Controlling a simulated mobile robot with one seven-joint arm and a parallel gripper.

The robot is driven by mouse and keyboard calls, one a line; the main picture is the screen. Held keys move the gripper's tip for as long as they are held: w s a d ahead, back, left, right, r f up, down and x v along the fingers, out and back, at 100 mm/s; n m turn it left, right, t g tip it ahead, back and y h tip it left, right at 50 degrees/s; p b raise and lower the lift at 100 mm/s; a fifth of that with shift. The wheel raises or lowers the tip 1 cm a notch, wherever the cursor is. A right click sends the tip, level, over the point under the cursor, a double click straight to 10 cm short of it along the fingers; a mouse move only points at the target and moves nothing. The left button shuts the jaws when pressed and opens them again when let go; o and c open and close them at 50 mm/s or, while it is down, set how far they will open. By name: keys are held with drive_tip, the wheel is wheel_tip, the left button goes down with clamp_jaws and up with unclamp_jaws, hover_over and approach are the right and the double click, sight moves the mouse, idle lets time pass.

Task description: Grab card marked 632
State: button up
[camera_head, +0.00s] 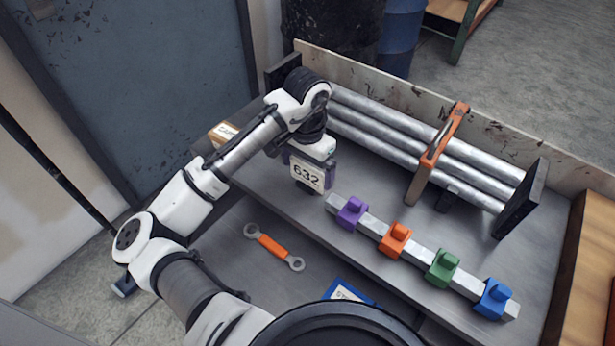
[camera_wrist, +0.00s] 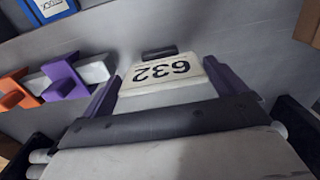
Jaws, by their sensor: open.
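The white card marked 632 (camera_head: 307,174) stands tilted above the grey bench, near the left end of the metal bar. It also shows in the wrist view (camera_wrist: 162,73), with its number upside down. My gripper (camera_head: 309,180) is at the card, pointing down. In the wrist view my gripper (camera_wrist: 162,78) is open, with one purple finger on each side of the card. I cannot tell whether the fingers touch it. The gripper body hides part of the card in the wrist view.
The bar holds purple (camera_head: 352,212), orange (camera_head: 397,239), green (camera_head: 442,266) and blue (camera_head: 493,298) clips. Silver pipes (camera_head: 400,130) with an orange clamp (camera_head: 440,145) lie behind.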

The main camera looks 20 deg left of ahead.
sight(307, 183)
wheel_tip(307, 183, down, 4)
drive_tip(key=shift+w+f+p, duration=0.1)
drive_tip(key=shift+p, duration=0.2)
drive_tip(key=c, duration=0.6)
